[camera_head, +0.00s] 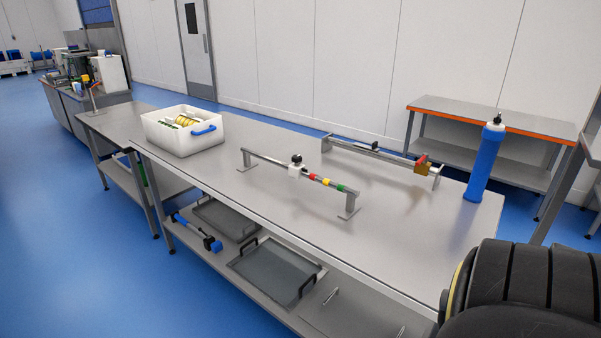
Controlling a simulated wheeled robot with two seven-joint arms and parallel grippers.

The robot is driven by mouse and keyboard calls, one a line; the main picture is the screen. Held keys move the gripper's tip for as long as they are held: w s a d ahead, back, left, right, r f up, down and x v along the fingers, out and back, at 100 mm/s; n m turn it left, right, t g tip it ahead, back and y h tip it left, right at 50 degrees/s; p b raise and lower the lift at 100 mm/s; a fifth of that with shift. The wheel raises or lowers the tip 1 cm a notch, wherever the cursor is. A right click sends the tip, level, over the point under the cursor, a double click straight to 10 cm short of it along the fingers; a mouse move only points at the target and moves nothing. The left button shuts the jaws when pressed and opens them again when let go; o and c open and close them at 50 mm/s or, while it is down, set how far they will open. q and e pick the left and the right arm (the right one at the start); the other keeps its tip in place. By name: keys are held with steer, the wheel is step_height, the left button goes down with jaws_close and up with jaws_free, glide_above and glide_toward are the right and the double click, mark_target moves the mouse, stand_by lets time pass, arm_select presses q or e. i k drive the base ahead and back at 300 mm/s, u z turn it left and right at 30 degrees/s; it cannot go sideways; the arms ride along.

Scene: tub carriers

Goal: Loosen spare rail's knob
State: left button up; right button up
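Two metal rails on end posts stand on the steel table (280,160). The front rail (268,159) carries a white block with a black knob (297,158) on top, and red, yellow and green bands toward its right end. The back rail (350,146) carries a small black knob (375,145) near its middle and a brass-coloured block with a red part (423,166) near its right end. I cannot tell which one is the spare rail, or how tight either knob is. Neither gripper shows; only a black part of my arm fills the lower right corner.
A white tub (183,142) with a blue handle and yellow and green items stands at the table's left. A tall blue cylinder (484,163) stands at the right end. Grey trays (272,272) lie on the lower shelf. The tabletop around the rails is clear.

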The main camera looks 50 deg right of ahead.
mark_target(295, 159)
steer(key=k, duration=0.3)
steer(key=z, duration=1.45)
steer(key=i, duration=0.35)
steer(key=z, duration=0.05)
